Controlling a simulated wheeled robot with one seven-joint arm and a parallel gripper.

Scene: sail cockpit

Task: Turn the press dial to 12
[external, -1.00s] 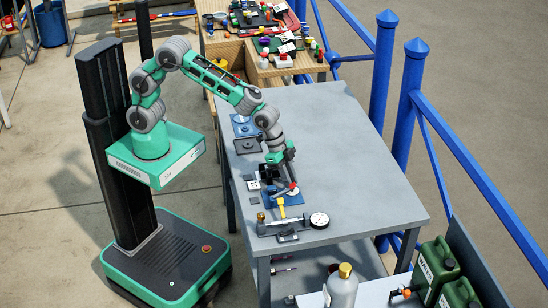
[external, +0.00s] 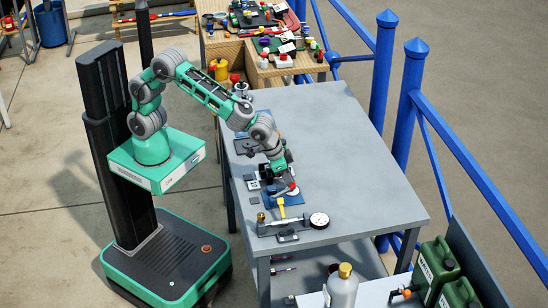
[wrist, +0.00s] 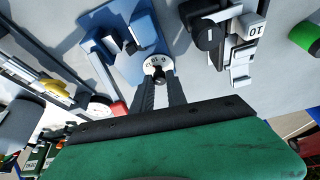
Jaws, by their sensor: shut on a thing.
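The press dial (wrist: 150,61) is a white disc with black numbers that read upside down in the wrist view; I cannot tell its exact setting. It sits at the end of a blue press body (wrist: 130,38). My gripper (wrist: 160,80) has its two dark fingers on either side of the dial's small dark knob and is shut on it. In the external view my gripper (external: 279,182) points down at the press area near the table's left edge, and its arm hides the dial. A white "10" card (wrist: 256,30) on a black-and-white fixture stands beside the press.
A brass-ended bench tool with a round gauge (external: 318,220) lies at the table's near end. A yellow lever (external: 281,208) is close to my gripper. The right side of the grey table (external: 350,160) is clear. Blue railings (external: 405,110) stand beyond it.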

